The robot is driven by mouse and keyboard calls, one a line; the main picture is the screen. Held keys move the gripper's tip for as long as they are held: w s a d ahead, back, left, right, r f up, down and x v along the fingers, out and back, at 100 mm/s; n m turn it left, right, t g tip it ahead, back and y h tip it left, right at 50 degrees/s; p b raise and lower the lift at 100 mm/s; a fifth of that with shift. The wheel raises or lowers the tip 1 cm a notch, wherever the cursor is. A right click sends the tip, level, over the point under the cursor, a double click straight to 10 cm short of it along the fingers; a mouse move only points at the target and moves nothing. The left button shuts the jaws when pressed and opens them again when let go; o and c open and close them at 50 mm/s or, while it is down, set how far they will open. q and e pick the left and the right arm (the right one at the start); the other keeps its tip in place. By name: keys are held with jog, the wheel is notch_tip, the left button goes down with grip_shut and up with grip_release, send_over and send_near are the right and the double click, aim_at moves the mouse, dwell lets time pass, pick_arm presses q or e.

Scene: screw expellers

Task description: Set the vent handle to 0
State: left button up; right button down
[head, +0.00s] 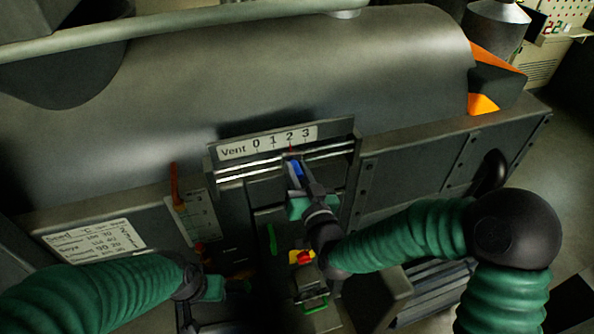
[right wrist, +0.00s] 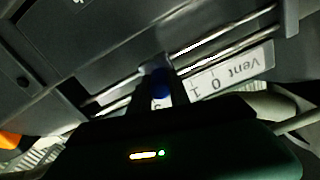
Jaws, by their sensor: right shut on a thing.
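The vent scale (head: 268,142) is a white plate marked 0 to 3 on the machine's front. It shows upside down in the right wrist view (right wrist: 232,74). The blue vent handle (head: 295,168) sits on the rails below it, with a thin red pointer (head: 291,150) under the 2. My right gripper (head: 296,178) is shut on the blue handle; in the right wrist view the blue handle (right wrist: 161,84) shows between the fingers. My left gripper (head: 238,287) is low, left of the right one, away from the handle; its fingers are too dark to read.
Two metal rails (head: 248,170) run along the vent slot. A red-orange lever (head: 175,187) stands to the left over a small scale. A red and yellow knob (head: 301,257) and green handles are below the right gripper. A large cylinder (head: 240,70) lies behind the scale.

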jog(key=shift+f, duration=0.1)
jog(key=s+a+b, duration=0.2)
jog(key=a+b, duration=0.1)
jog(key=a, duration=0.4)
jog(key=shift+s+a, duration=0.3)
jog(key=shift+a, duration=0.05)
jog(key=c, duration=1.3)
grip_release()
jog(key=shift+a, duration=0.1)
jog(key=shift+o, duration=0.5)
jog(key=shift+a, duration=0.3)
